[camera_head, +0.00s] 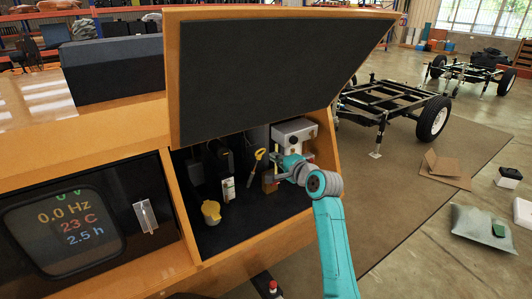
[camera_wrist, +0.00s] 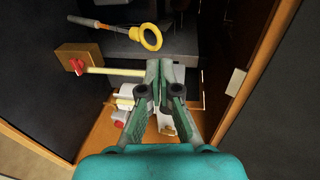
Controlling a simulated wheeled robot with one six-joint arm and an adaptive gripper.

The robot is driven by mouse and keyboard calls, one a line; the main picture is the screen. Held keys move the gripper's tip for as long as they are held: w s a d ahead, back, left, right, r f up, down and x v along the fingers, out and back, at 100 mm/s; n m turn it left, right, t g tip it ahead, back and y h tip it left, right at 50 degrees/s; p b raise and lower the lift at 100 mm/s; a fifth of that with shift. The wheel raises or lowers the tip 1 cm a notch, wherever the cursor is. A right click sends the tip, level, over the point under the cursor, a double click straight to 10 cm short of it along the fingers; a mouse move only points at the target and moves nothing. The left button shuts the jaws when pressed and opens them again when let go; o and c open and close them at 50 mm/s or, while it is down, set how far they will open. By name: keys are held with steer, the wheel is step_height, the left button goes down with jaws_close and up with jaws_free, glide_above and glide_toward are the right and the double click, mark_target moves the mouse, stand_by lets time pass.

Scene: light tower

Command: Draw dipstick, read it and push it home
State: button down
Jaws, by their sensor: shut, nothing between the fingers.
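The dipstick's yellow ring handle (camera_head: 259,154) stands inside the open engine bay, with a thin stem running down and left. In the wrist view the ring (camera_wrist: 151,37) lies at the top, ahead of my fingertips, its stem running to the left. I cannot tell how deep the dipstick sits. My gripper (camera_wrist: 159,66) is shut and empty, its tips apart from the ring. In the head view my gripper (camera_head: 271,178) is inside the bay, just right of and below the ring.
The orange hood (camera_head: 280,75) is raised above the bay. A yellow cap (camera_head: 211,209) and a white box (camera_head: 295,134) are in the bay. A brown block (camera_wrist: 80,58) with a red knob (camera_wrist: 76,66) and pale yellow tube (camera_wrist: 112,71) is left of my fingers.

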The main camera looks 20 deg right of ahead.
mark_target(262, 149)
steer(key=x, duration=0.6)
steer(key=shift+w, duration=0.4)
steer(key=shift+a+f, duration=0.1)
